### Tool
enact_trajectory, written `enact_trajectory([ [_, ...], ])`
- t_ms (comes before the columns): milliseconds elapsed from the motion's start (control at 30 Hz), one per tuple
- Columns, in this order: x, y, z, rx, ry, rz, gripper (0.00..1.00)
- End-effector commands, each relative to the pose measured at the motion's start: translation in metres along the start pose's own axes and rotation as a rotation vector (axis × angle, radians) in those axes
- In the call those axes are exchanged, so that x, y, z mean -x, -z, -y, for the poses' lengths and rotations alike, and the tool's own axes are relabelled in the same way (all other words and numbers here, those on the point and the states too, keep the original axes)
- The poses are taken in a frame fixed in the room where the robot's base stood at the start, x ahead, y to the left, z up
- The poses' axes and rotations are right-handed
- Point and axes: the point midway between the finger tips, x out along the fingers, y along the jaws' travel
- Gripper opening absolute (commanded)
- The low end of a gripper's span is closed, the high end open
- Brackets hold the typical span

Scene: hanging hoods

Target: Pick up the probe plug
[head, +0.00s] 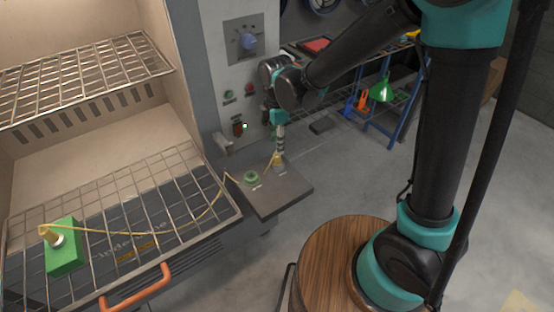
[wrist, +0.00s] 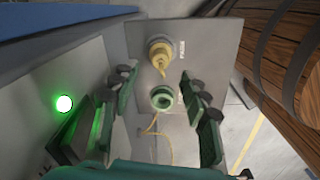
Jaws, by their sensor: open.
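The probe plug (head: 277,160) is a small yellow-tan piece on the grey side shelf (head: 285,193), with a yellow cable (head: 206,207) running from it. In the wrist view the plug (wrist: 159,52) stands in a pale round holder near the plate's far edge. A green ring socket (head: 252,177) lies beside it; it also shows in the wrist view (wrist: 162,97). My gripper (head: 280,146) points down just above the plug. In the wrist view its fingers (wrist: 158,82) are spread apart and empty, with the plug ahead, between their lines.
The cable crosses the oven's lower wire rack (head: 150,185) to a probe in a green block (head: 64,254). A control panel with a lit green lamp (wrist: 64,103) rises beside the shelf. A wooden barrel (wrist: 284,50) stands on the wrist view's right.

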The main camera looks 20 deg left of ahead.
Motion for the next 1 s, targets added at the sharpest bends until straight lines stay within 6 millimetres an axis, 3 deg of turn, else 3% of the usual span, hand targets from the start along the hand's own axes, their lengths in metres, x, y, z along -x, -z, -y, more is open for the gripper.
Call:
enact_trajectory([
  [267, -0.018, 0.0, 0.0, -0.001, 0.0, 0.0, 0.46],
  [600, -0.061, 0.0, 0.0, -0.001, 0.0, 0.0, 0.46],
  [933, -0.066, 0.0, 0.0, -0.001, 0.0, 0.0, 0.46],
  [1000, -0.066, 0.0, 0.0, -0.001, 0.0, 0.0, 0.37],
])
